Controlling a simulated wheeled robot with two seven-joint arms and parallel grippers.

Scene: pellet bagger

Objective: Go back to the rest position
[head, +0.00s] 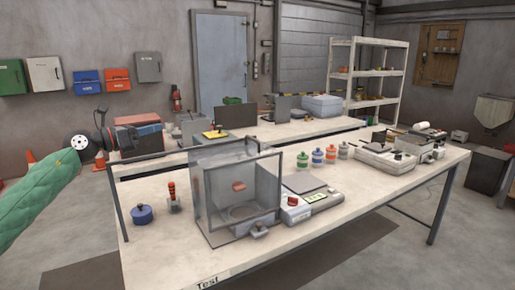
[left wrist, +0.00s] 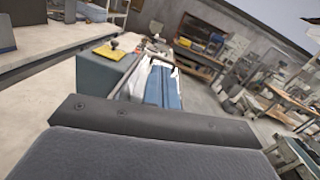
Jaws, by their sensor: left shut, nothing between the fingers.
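My left arm in its green sleeve (head: 35,195) comes in from the left in the head view. My left gripper (head: 125,138) is raised at the left, beyond the near table's left end. It is shut and empty, and nothing hangs from it. In the left wrist view a large grey surface with a dark bolted edge fills the bottom. My right gripper is in neither view.
The near table (head: 340,215) carries a clear box (head: 240,195), a blue round pot (head: 141,214), small bottles (head: 317,157) and grey devices (head: 385,160). A second table (head: 290,130) stands behind.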

